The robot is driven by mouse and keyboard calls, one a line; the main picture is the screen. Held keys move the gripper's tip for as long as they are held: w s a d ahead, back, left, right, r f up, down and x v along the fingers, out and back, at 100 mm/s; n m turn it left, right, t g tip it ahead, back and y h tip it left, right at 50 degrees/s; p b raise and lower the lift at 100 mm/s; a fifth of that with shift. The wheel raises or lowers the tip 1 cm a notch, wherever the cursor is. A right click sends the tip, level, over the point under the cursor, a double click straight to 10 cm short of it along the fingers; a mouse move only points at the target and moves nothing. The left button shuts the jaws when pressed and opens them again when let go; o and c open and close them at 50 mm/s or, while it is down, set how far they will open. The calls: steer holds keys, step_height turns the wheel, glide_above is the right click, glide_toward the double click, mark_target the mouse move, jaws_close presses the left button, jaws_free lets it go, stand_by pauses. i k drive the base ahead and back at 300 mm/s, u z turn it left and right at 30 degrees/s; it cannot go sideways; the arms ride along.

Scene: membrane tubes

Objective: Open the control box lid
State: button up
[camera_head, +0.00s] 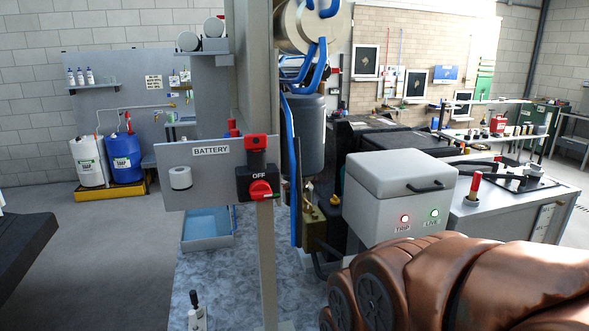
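The control box (375,222) is a light grey box right of centre. Its lid (392,172) is down on the box, with a dark handle (426,187) on its front side. Below the lid, the front has a lit red lamp marked TRIP (404,218) and a lit green lamp marked LIVE (435,213). A copper-coloured arm part of mine fills the lower right, in front of the box's lower part and hiding it. My gripper is not in view.
A grey post (266,265) and a BATTERY panel (206,178) with a red switch (260,190) marked OFF stand left of the box. A dark cylinder (307,130) and blue hoses are behind. A bench (520,205) with a red-topped lever (474,187) lies to the right.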

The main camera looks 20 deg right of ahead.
mark_target(389, 174)
steer(key=u, duration=0.05)
steer(key=k, duration=1.1)
steer(key=z, duration=0.75)
steer(key=i, duration=0.8)
steer(key=u, duration=0.7)
